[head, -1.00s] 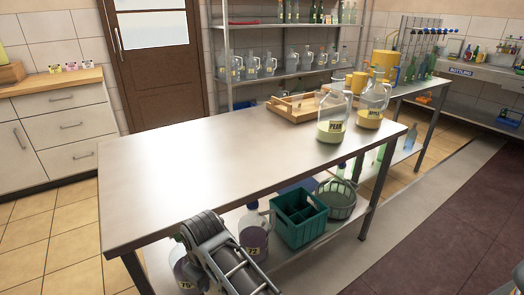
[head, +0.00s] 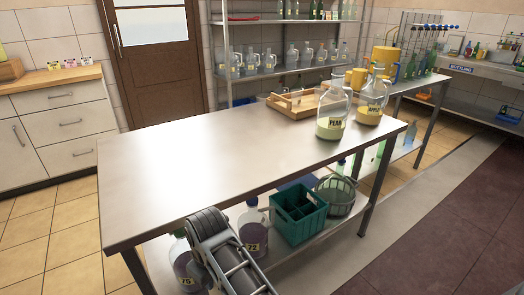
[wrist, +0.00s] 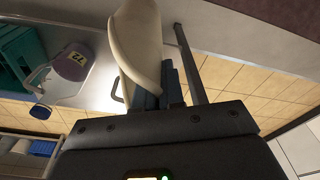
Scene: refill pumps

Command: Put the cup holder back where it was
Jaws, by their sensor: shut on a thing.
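My gripper (wrist: 158,92) shows in the wrist view, with dark fingers shut on a smooth cream-coloured curved thing (wrist: 140,42). I take this thing to be the cup holder, but only part of it shows and its full shape is hidden. It is held off the lower shelf, close to the table's frame. In the head view only my arm shows at the bottom; the gripper and the held thing are out of sight there.
The steel table (head: 220,165) has a largely bare top, with a wooden tray (head: 292,112), a PEAR jug (head: 331,128) and another jug (head: 370,112) at its far end. Below stand a teal crate (head: 300,222), a grey basket (head: 338,200) and jug 72 (head: 253,238).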

